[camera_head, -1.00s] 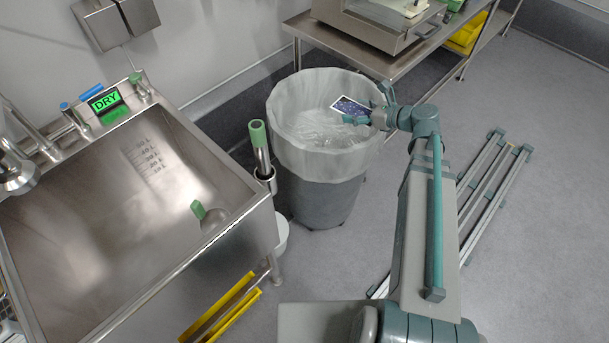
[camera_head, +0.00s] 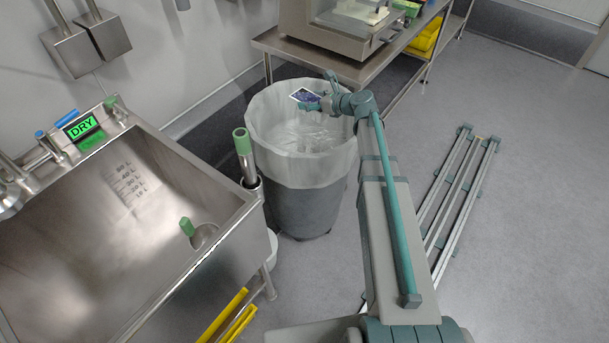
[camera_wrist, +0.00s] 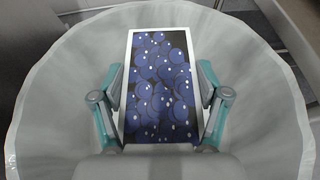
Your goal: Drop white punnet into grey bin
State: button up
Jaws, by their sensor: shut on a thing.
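The white punnet (camera_head: 304,95), with a picture of dark blue berries on its face, is in my gripper (camera_head: 322,98) in the head view. In the wrist view the punnet (camera_wrist: 160,85) sits between the two teal fingers of my gripper (camera_wrist: 160,100), which are shut on its sides. The grey bin (camera_head: 306,208) has a pale translucent liner (camera_head: 310,172) folded over its rim. The punnet is over the bin's opening, and the liner (camera_wrist: 50,85) surrounds it in the wrist view. The punnet's underside is hidden.
A steel sink (camera_head: 110,230) with a green DRY display (camera_head: 81,127) stands left of the bin. A green-topped handle (camera_head: 243,145) stands between them. A steel table (camera_head: 375,68) is behind the bin. Rails (camera_head: 450,205) lie on the floor at right, with clear floor beyond.

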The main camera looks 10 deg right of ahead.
jog(key=shift+f+b, duration=0.95)
jog(key=shift+f, duration=0.4)
jog(key=o, duration=1.4)
jog(key=shift+c, duration=0.2)
jog(key=v, duration=1.2)
jog(key=shift+r, duration=0.15)
